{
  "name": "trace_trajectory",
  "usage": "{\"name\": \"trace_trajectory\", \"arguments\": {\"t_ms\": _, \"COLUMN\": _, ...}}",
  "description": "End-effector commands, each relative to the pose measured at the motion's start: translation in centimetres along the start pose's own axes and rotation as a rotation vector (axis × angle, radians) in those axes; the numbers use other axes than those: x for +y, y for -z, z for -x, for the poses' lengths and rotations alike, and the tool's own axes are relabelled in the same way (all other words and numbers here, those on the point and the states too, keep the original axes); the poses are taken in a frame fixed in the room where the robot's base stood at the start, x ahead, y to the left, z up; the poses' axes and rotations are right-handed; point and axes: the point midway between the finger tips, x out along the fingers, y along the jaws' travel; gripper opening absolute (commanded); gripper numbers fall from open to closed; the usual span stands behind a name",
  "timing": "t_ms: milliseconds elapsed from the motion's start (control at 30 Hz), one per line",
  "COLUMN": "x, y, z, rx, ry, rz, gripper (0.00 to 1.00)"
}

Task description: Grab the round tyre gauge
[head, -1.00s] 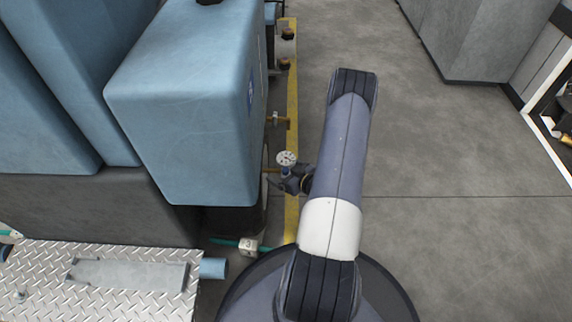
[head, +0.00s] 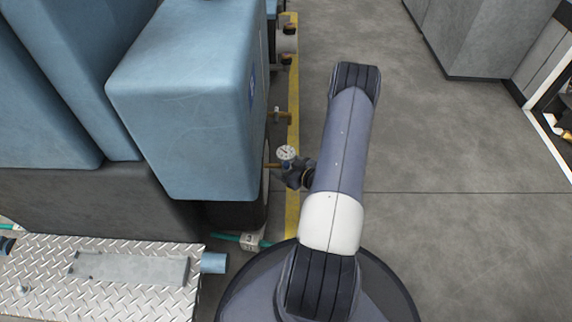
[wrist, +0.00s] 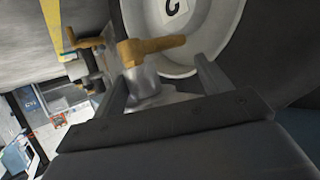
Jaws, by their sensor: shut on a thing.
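The round tyre gauge (head: 286,153) shows a small white dial, just right of the large blue tank. My gripper (head: 287,170) is right below the dial and shut on the gauge; its fingers are too small there to make out well. In the wrist view my gripper's two fingers (wrist: 160,86) stand either side of a grey metal cylindrical body (wrist: 145,82), which I take to be part of the gauge. A brass fitting (wrist: 150,48) lies across its far end; I cannot tell whether they are joined. The dial face is not clear in the wrist view.
The blue tank (head: 185,110) stands close left of my gripper. More brass fittings (head: 279,117) stick out along its side. A pale round rim with a marked label (wrist: 180,30) is close behind the gauge in the wrist view. Open floor (head: 450,190) lies right.

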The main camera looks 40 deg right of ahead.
Motion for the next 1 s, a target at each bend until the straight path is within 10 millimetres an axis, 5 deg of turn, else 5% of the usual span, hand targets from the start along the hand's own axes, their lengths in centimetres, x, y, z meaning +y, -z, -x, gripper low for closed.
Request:
{"name": "trace_trajectory", "arguments": {"t_ms": 233, "x": 0.1, "y": 3.7, "z": 1.4, "rx": 0.003, "ry": 0.0, "rz": 0.003, "gripper": 0.4}}
{"name": "trace_trajectory", "arguments": {"t_ms": 1000, "x": 0.1, "y": -2.9, "z": 15.1, "rx": 0.001, "ry": -0.005, "rz": -0.002, "gripper": 0.39}}
